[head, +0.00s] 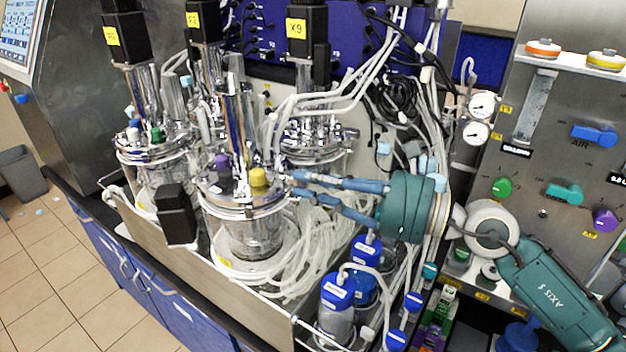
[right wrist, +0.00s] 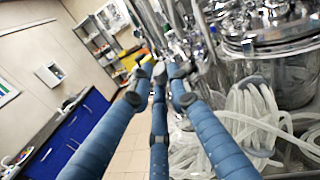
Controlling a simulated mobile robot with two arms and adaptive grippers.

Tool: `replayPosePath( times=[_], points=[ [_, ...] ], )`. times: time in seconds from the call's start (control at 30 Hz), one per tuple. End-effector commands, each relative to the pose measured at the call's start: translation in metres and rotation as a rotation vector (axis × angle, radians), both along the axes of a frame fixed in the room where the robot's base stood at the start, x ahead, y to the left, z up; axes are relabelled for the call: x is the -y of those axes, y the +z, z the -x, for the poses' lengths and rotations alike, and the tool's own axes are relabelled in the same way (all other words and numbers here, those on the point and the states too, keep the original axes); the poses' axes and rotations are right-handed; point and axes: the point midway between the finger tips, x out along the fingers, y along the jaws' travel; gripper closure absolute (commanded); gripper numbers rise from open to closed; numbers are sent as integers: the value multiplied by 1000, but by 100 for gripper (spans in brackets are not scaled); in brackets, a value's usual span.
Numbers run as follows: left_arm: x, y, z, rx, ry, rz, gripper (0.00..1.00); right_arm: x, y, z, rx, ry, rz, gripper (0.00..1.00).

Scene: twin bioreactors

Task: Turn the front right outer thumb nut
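The steel lid (head: 240,207) of the front glass vessel (head: 250,240) carries ports, a purple cap and a yellow cap (head: 258,177). Small bright fittings line its rim; I cannot single out the front right outer thumb nut. My right gripper (head: 294,185) reaches in from the right. Its blue fingers converge toward the lid's right edge, with a narrow gap between the visible tips. In the right wrist view, the three fingers of the right gripper (right wrist: 158,72) lean together, and their ends blend into metal parts behind. Contact with a nut cannot be made out. My left gripper is not seen.
Pale tubing coils (head: 310,250) lie below the right fingers, and white hoses hang above. Blue-capped bottles (head: 338,290) stand at the front right. A black box (head: 178,213) sits left of the front vessel. A steel panel (head: 560,130) with coloured valves stands right.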

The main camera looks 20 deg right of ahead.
Motion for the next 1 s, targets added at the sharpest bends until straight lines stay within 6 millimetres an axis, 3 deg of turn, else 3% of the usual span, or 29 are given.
replayPosePath(
  times=[0.37,0.8,1.0],
  points=[
    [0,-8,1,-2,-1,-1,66,2,2,-2,10,10,-6,100],
    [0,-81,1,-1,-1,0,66,9,0,-10,17,251,-12,100],
    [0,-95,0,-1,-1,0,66,10,5,-16,13,440,-14,100]
  ],
)
